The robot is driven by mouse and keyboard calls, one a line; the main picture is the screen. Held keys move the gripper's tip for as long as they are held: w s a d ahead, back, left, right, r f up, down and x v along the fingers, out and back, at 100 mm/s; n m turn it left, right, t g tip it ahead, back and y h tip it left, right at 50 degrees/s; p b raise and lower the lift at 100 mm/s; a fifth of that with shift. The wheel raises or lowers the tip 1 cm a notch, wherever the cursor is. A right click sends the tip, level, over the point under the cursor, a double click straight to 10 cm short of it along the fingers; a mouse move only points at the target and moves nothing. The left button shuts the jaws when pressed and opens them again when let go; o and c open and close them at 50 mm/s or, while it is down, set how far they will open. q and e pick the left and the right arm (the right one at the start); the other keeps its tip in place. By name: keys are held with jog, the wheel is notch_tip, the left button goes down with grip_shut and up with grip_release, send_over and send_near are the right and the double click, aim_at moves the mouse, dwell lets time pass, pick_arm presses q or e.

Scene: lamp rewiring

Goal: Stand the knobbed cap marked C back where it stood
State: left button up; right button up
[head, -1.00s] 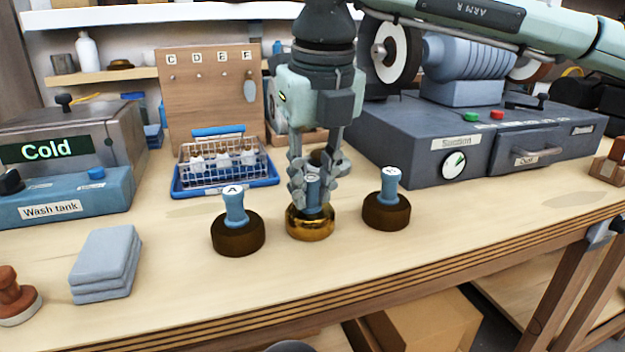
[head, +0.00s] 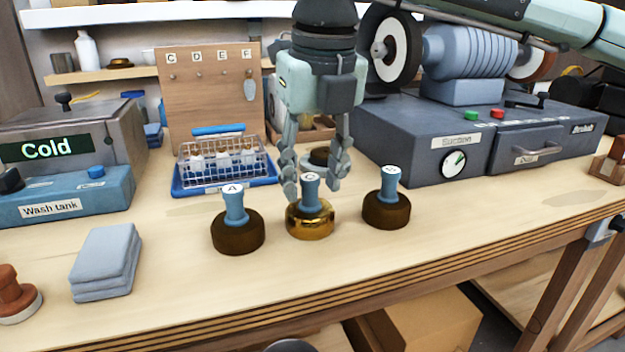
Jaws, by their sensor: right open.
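The middle knobbed cap (head: 310,220) stands upright on the bench between two others. It has a shiny brass base and a blue knob; the letter on top is too small to read for certain. The cap marked A (head: 238,235), with a dark brown base, stands to its left. Another dark-based cap (head: 387,210) stands to its right, its letter unclear. My right gripper (head: 314,184) is open and empty, pointing down, its fingers spread to either side of the middle cap's knob and seemingly apart from it. My left gripper is not in view.
A wire basket in a blue tray (head: 180,190) stands behind the caps, near a peg board (head: 205,95). A wash tank (head: 65,200) and grey folded cloths (head: 105,262) are on the left. A grey suction machine (head: 420,150) is at back right.

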aim_at(318, 220)
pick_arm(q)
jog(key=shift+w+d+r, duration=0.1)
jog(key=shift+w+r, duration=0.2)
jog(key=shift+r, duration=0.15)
pick_arm(e)
jog(key=v, duration=1.1)
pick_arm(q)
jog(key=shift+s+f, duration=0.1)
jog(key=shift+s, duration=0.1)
pick_arm(e)
jog(key=shift+a, duration=0.1)
dwell(0.5)
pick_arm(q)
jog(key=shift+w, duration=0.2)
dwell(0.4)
